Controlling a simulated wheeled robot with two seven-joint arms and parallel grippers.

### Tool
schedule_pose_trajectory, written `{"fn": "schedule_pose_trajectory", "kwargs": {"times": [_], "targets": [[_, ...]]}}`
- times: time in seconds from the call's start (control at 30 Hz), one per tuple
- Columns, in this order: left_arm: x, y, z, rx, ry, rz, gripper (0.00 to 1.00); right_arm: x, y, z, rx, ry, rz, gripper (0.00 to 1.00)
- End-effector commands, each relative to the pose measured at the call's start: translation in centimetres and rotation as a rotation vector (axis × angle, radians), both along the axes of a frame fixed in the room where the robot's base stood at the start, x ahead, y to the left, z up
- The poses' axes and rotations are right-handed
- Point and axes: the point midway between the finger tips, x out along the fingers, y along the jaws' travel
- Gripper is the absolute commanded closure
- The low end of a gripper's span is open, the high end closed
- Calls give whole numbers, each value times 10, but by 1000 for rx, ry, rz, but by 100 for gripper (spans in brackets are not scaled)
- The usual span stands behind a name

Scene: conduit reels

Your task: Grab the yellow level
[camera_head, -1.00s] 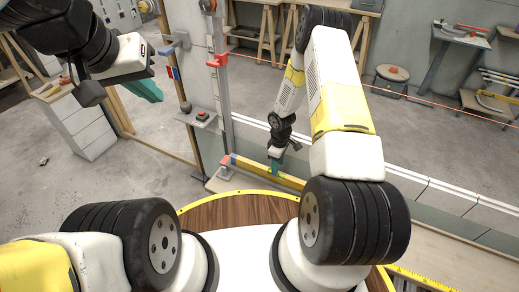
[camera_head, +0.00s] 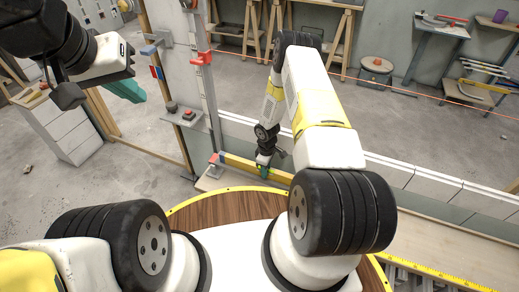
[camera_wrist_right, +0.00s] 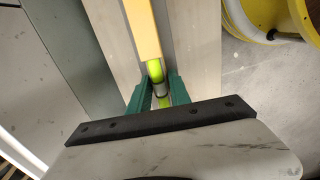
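The yellow level (camera_head: 283,178) lies low along the wall base in the head view, partly hidden by my right gripper. In the right wrist view it is a yellow bar (camera_wrist_right: 143,30) with a bright green section (camera_wrist_right: 154,70) near the fingers. My right gripper (camera_head: 263,172) is down at the level. Its green fingers (camera_wrist_right: 160,88) stand on either side of the bar in the wrist view; whether they press on it is unclear. My left gripper (camera_head: 128,90) hangs at upper left, well away from the level, and its finger gap is not visible.
An upright post with red clamps (camera_head: 201,60) stands left of the level. A small shelf (camera_head: 187,115) with a red-topped item is beside it. Low pale blocks (camera_head: 430,183) run to the right. A yellow reel rim (camera_wrist_right: 238,18) shows in the wrist view.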

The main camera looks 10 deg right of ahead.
Motion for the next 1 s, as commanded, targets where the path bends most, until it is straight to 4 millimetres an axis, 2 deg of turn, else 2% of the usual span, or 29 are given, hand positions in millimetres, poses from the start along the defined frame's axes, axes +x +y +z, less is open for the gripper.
{"fn": "schedule_pose_trajectory", "kwargs": {"times": [0.03, 0.1, 1.0], "targets": [[0, 0, 0, 0, 0, 0, 100, 0, 0, 0, 0, 0, 0, 88], [0, 0, 0, 0, 0, 0, 100, 0, 0, 0, 0, 0, 0, 100], [0, 0, 0, 0, 0, 0, 100, 0, 0, 1, -1, -1, 0, 100]]}}
